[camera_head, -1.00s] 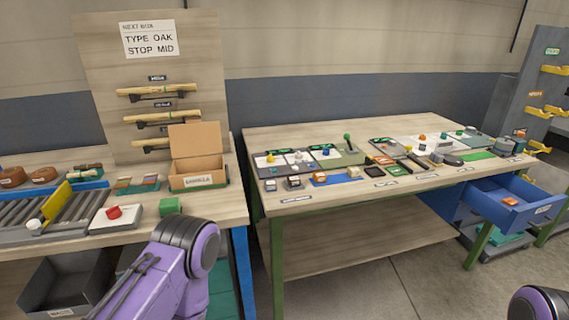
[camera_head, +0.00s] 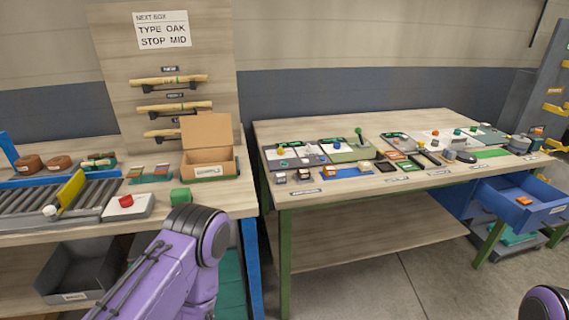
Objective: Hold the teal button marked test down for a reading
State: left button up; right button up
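Several small control panels stand on the right-hand table (camera_head: 365,220). A small teal knob or button (camera_head: 457,132) shows on the pale panel (camera_head: 440,139) toward that table's right part. Another teal-green spot (camera_head: 472,129) is just right of it. The labels are too small to read, so I cannot tell which one is marked test. Both grippers are out of view. Only a purple link of my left arm (camera_head: 180,262) shows at bottom left, and a bit of my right arm (camera_head: 546,304) at the bottom right corner. Nothing of mine touches the panels.
A blue drawer (camera_head: 525,212) sticks out of the right-hand table. The floor in front is clear.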

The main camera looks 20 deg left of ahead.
pick_arm(q)
grip_shut()
dwell(1.5)
